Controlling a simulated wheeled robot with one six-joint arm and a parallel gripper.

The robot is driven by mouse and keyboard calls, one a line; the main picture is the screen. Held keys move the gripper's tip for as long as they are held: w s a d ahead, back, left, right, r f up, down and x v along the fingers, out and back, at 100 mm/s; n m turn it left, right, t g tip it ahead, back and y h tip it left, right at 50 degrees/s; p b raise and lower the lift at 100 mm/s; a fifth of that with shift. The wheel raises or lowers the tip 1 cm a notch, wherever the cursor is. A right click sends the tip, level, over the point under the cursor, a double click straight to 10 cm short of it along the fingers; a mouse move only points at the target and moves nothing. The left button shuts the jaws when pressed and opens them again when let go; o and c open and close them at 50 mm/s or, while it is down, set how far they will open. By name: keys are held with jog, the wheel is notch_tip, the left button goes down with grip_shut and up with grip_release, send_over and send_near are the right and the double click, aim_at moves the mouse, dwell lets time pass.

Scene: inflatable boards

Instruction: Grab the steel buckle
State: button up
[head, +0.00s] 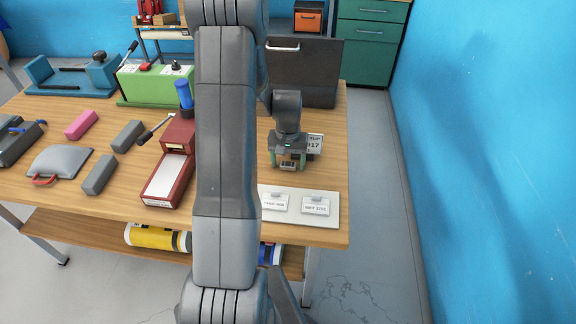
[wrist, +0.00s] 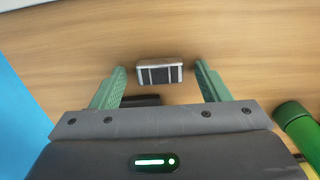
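The steel buckle (wrist: 160,74) is a small silver block with dark slots. In the wrist view it lies on the wooden table, between and slightly beyond the fingertips. My gripper (wrist: 160,76) is open, with one green finger on either side of the buckle and a gap at each side. In the head view my gripper (head: 288,163) points down over the right part of the table, and the buckle (head: 288,166) shows between its fingers. I cannot tell the exact height of the fingertips above the table.
A pale board (head: 330,218) with two labelled cards lies at the table's front right edge. A white sign (head: 315,144) stands just behind my gripper. A dark red box (head: 167,180) is to the left. A blue wall (head: 490,150) rises at the right.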

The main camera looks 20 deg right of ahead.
jog(key=c, duration=0.9)
jog(key=shift+r, duration=0.1)
jog(key=shift+c, duration=0.2)
